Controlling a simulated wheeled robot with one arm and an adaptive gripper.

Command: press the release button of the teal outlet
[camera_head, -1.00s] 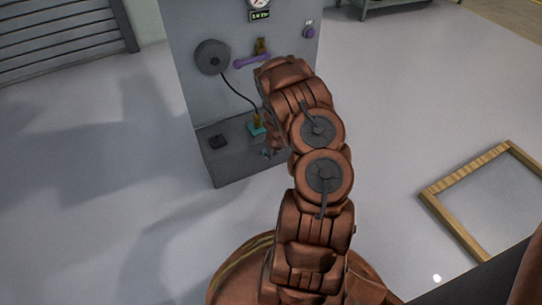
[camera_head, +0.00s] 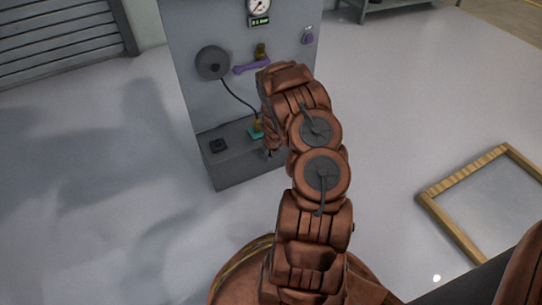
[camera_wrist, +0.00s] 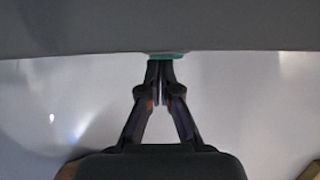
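The teal outlet (camera_head: 255,134) sits on the grey ledge at the foot of the machine, with a brass fitting (camera_head: 258,124) on it and a dark hose running into it. In the wrist view a teal strip (camera_wrist: 166,56) shows at the ledge's edge. My gripper (camera_wrist: 161,64) has its fingertips together just below that strip, with nothing seen between them; I cannot tell whether they touch it. In the head view my gripper's tip (camera_head: 268,153) shows beside the ledge's front, mostly hidden by my arm. I cannot make out the release button.
The grey machine (camera_head: 190,70) carries a round dark reel (camera_head: 213,62), a purple handle (camera_head: 251,66), a purple knob (camera_head: 308,37), a gauge (camera_head: 259,7) and a green display (camera_head: 260,21). A wooden frame (camera_head: 450,224) lies right; the left floor is clear.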

